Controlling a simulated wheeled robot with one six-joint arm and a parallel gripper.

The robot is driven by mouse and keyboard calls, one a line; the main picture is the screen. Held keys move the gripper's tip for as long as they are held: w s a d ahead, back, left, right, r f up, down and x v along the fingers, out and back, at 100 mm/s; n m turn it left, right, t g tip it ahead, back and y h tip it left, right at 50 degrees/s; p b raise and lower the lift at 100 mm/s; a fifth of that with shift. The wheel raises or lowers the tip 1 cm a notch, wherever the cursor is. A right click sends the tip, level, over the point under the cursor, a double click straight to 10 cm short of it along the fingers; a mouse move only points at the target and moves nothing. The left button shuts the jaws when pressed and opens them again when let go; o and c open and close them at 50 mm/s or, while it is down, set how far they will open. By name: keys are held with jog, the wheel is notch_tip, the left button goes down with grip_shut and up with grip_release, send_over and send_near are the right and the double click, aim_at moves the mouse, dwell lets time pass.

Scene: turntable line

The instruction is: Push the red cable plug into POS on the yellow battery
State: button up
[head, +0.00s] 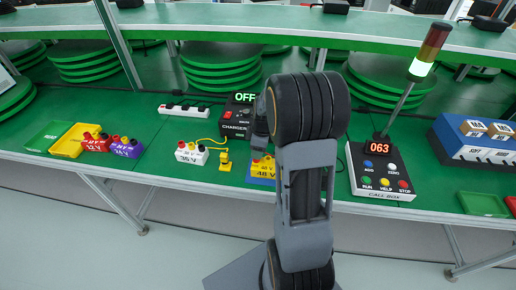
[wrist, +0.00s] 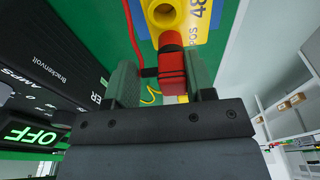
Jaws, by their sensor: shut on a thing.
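The yellow battery (head: 262,170), marked 48 V, stands on a blue mat, mostly behind my arm in the head view. In the wrist view its yellow round socket (wrist: 166,10), with POS lettering beside it, is at the top edge. My gripper (wrist: 163,85) is shut on the red cable plug (wrist: 172,72), which sits between the two green-grey fingers. A red cable (wrist: 132,35) runs up on the left. In the head view the plug is hidden.
The charger (head: 238,118), showing OFF, stands just left of my gripper. A white 36 V battery (head: 192,153) and a yellow stand (head: 225,161) are further left. The call box (head: 380,175) with its lamp post is on the right.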

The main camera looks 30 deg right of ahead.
jog(key=o, duration=1.3)
jog(key=shift+r+p, duration=2.6)
jog(key=shift+r, duration=1.15)
